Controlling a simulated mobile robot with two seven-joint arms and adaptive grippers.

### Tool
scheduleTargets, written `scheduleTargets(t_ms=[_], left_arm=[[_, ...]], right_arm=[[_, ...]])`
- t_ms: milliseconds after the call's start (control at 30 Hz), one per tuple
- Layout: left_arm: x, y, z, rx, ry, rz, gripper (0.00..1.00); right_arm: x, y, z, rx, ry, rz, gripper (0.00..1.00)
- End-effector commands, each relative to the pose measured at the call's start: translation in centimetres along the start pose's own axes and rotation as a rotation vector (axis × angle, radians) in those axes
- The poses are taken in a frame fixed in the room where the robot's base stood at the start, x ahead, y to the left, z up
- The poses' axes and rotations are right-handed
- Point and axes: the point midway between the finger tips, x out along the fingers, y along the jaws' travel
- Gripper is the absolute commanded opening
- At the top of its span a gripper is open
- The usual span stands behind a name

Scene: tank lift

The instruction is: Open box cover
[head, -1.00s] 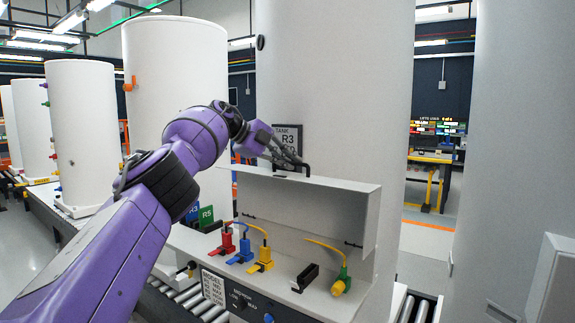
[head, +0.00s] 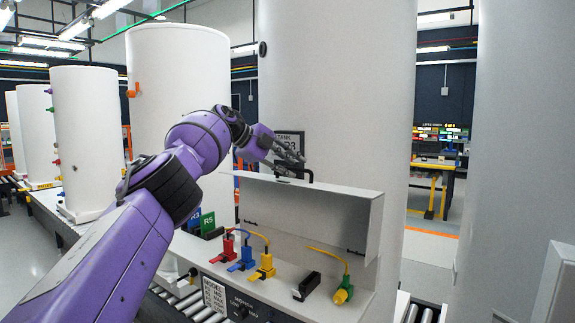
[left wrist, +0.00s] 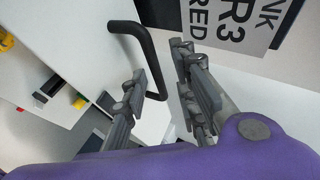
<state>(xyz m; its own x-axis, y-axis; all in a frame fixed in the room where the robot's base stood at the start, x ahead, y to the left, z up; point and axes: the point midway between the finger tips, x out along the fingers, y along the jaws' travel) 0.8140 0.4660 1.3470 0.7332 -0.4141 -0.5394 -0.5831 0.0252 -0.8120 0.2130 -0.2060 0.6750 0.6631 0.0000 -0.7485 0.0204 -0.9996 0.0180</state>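The light grey box cover (head: 310,210) stands raised, above the open control box (head: 340,303) in the head view. Its black handle (head: 310,175) sits on the cover's top edge, and the handle also shows in the left wrist view (left wrist: 148,45). My left gripper (head: 296,158) is right at the handle. In the left wrist view its fingers (left wrist: 165,88) are spread apart, with the handle close by them; whether they touch it I cannot tell. My right gripper is not in view.
Red (head: 224,246), blue (head: 242,259) and yellow (head: 264,267) plugs and a yellow-green connector (head: 344,290) stand on the box. A large white tank (head: 340,90) with a sign (head: 290,142) rises right behind the cover. Roller conveyors (head: 185,305) run below.

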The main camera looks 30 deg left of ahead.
Motion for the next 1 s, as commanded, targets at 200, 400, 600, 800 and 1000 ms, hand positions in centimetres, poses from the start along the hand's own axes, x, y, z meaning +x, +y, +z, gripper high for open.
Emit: scheduleTargets(t_ms=[200,400,600,800,1000], left_arm=[[-1.1,0.1,0.2,0.001,-0.001,0.000,0.27],[-4.6,0.1,0.2,0.002,-0.005,-0.001,0.27],[-9.0,0.0,0.0,0.001,-0.003,-0.003,0.27],[-11.5,-0.1,-0.1,0.002,0.000,-0.003,0.27],[-12.3,0.0,-0.1,0.001,0.000,-0.002,0.27]], right_arm=[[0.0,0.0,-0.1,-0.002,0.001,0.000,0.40],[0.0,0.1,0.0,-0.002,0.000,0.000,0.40],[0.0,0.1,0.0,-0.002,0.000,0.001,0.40],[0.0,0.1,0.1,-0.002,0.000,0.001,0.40],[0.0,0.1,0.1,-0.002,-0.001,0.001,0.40]])
